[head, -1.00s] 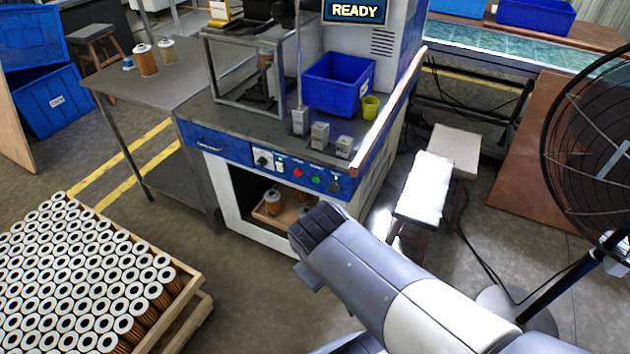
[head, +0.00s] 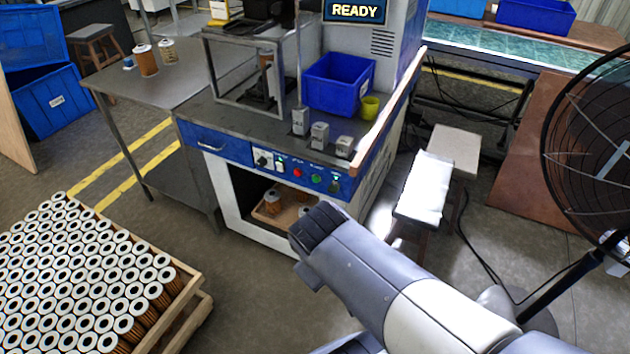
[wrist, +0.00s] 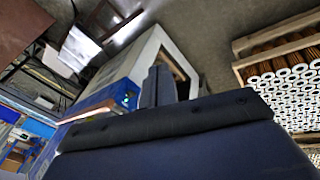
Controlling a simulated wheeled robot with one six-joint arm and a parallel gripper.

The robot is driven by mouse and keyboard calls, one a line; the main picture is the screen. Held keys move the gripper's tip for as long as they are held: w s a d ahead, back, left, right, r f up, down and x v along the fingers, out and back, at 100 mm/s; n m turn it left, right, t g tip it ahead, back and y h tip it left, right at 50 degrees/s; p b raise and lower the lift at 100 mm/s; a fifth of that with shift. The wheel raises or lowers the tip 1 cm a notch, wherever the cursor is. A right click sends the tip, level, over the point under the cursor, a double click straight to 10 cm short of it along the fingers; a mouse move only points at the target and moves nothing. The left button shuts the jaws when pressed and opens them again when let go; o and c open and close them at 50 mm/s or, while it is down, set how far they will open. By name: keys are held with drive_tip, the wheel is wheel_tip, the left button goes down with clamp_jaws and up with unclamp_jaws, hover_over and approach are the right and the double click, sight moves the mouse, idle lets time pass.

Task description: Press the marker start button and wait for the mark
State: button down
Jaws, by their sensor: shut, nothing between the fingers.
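The marker machine (head: 228,147) stands in the middle of the head view, and its screen (head: 356,11) reads READY. Its blue front panel holds a red button (head: 297,173), a green button (head: 316,179), a black knob (head: 262,161) and a white switch (head: 279,166). The small labels are too blurred to read. A brownish cartridge shape shows partly inside the framed enclosure (head: 243,98). My gripper (wrist: 158,86) is shut and empty in the wrist view, apart from the panel. In the head view my arm's end is in front of and below the panel; the fingertips cannot be made out.
A blue bin (head: 335,88), a yellow cup (head: 370,106) and small grey blocks stand on the machine top. A crate of cartridges (head: 185,300) is at lower left. A white-topped stool (head: 425,185) and a fan (head: 600,150) stand right.

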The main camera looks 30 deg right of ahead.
sight(316, 180)
idle(0.6)
drive_tip(key=w+a+f+m+t+y+b, duration=0.1)
drive_tip(key=w+f+m+t+b, duration=0.3)
drive_tip(key=w, duration=0.7)
drive_tip(key=w+a+f+m+t+y+b, duration=0.1)
drive_tip(key=w+f+m+t+b, duration=0.25)
drive_tip(key=w+f+b, duration=0.5)
drive_tip(key=w+d+f+m+t+h+b, duration=0.2)
drive_tip(key=w+d+f+m+t+b, duration=0.3)
drive_tip(key=w+d+m+t+b, duration=0.2)
drive_tip(key=w+d+m+t, duration=0.1)
drive_tip(key=m+t, duration=0.1)
drive_tip(key=shift+w+f+t+h+b, duration=0.2)
drive_tip(key=shift+f+t+h+b, duration=0.1)
drive_tip(key=shift+t, duration=0.05)
drive_tip(key=w+d+p, duration=0.1)
drive_tip(key=w+d, duration=0.4)
drive_tip(key=d, duration=0.2)
drive_tip(key=shift+p, duration=0.3)
